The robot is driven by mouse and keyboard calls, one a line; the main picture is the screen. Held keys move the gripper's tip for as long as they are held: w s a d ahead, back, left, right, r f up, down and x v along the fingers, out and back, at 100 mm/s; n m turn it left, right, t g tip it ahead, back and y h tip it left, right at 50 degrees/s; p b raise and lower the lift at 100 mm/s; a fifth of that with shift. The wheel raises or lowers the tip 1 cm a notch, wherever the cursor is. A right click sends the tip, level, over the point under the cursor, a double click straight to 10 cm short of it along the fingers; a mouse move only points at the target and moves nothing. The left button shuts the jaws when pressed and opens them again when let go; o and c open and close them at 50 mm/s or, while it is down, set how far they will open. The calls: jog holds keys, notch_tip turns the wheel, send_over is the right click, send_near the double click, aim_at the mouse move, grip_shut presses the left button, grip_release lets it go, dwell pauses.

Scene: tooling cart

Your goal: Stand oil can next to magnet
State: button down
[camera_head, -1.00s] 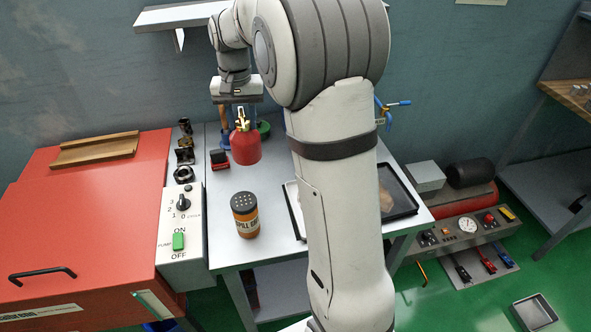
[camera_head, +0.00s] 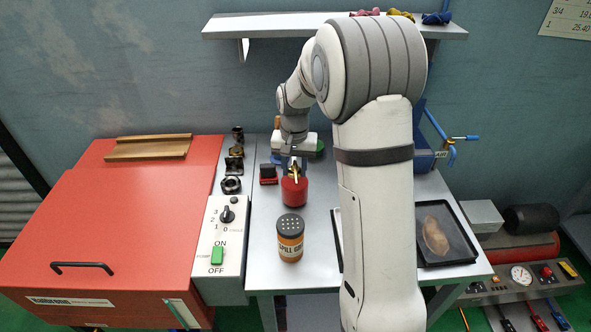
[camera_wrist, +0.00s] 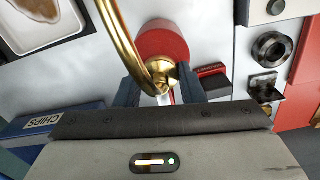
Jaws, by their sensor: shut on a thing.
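The oil can (camera_head: 294,191) is red with a brass top and spout; it looks upright. In the wrist view its red body (camera_wrist: 160,40) and curved brass spout (camera_wrist: 124,38) lie ahead of the jaws. My gripper (camera_head: 295,158) is shut on the brass top of the oil can; the fingers (camera_wrist: 160,90) show on both sides of it. A small red and black block (camera_head: 268,174), which looks like the magnet, sits just left of the can and slightly farther back. It also shows in the wrist view (camera_wrist: 213,82). I cannot tell whether the can's base touches the bench.
An orange canister with a dark perforated lid (camera_head: 290,240) stands in front of the can. A grey control box (camera_head: 226,240) and dark fittings (camera_head: 232,185) line the left. A black tray (camera_head: 447,247) is on the right. A blue bin (camera_head: 422,150) stands behind.

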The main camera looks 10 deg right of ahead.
jog(key=shift+f, duration=0.6)
jog(key=shift+f, duration=0.15)
jog(key=c, duration=0.9)
grip_release()
jog(key=shift+c, duration=0.2)
